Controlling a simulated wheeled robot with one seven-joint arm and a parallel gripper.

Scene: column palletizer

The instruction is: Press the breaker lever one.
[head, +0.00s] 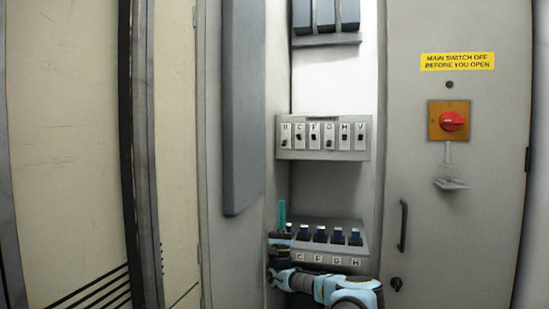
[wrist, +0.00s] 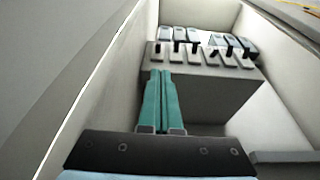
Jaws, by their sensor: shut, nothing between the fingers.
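The upper switch box (head: 300,154) carries a row of labelled plates with small dark levers, some at different heights. The leftmost lever (head: 285,144) is at its left end; no number shows, so I cannot tell from marks which is one. In the wrist view the same box (wrist: 205,90) lies ahead, its leftmost lever (wrist: 157,51) just beyond my fingertips. My gripper (head: 282,203) points up below the box's left end, its teal fingers apart from it in the head view. In the wrist view my gripper (wrist: 159,72) is shut with nothing held.
A lower box (head: 345,258) with several blue levers stands beside my gripper and is partly hidden by my arm. Dark breakers (head: 325,15) hang above. A door with a red rotary switch (head: 452,121) and handle (head: 402,226) is right; a grey panel (head: 243,100) is left.

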